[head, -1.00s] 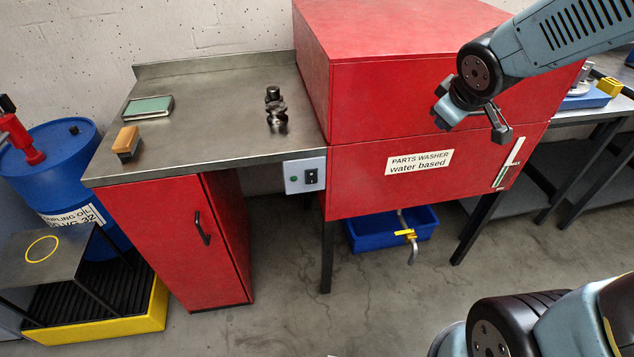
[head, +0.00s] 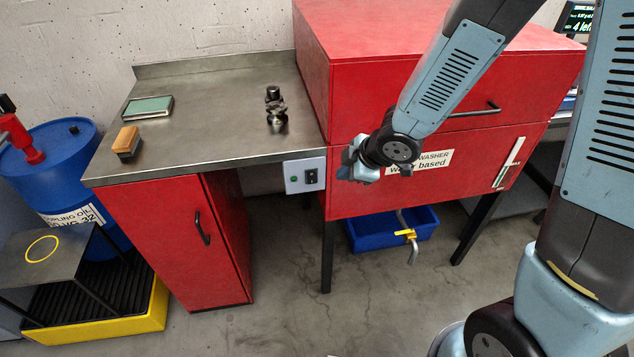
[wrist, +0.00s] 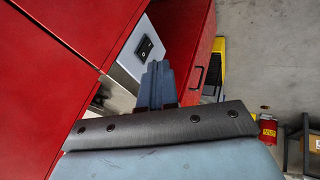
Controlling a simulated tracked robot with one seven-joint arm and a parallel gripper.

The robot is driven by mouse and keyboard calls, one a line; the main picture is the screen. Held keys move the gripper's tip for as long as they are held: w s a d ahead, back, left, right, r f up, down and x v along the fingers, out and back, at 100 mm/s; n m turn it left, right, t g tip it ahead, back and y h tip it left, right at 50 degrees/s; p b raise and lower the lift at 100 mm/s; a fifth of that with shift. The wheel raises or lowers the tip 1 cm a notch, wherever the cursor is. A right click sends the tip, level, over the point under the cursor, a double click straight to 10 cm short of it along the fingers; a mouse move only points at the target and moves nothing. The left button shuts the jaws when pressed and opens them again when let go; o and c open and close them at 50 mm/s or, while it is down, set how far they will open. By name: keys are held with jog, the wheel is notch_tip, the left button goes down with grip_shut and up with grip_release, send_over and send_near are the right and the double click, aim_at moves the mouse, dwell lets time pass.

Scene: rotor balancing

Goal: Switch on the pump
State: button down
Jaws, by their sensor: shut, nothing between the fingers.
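The pump's likely control is a pale switch box (head: 304,175) on the front edge of the steel bench, beside the red parts washer (head: 440,190). It bears a green lamp (head: 294,179) and a black rocker switch (head: 311,176). In the wrist view the black rocker (wrist: 144,47) shows on the box's face, just beyond my fingers. My gripper (head: 347,171) is shut and empty, a short way right of the box in the head view. In the wrist view its closed fingers (wrist: 156,84) point toward the box and hide part of it. I cannot tell the rocker's position.
The steel bench (head: 210,100) holds a dark metal part (head: 275,110), a wooden-backed brush (head: 127,143) and a green-topped tin (head: 148,107). A red cabinet (head: 170,240) stands below. A blue bin (head: 365,236) and a yellow-handled drain valve (head: 405,233) sit under the washer.

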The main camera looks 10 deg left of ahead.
aim_at(312, 177)
jog(key=shift+s+a+f+n+g, duration=0.4)
jog(key=shift+s+a+f, duration=0.25)
jog(key=shift+a, duration=0.05)
jog(key=shift+f, duration=0.1)
jog(key=shift+w+a+f, duration=1.1)
jog(key=shift+f, duration=0.3)
jog(key=shift+w+a+f, duration=1.05)
jog(key=shift+a+f, duration=0.05)
jog(key=shift+f, duration=0.35)
jog(key=shift+w+a+f, duration=1.1)
jog(key=shift+f, duration=0.3)
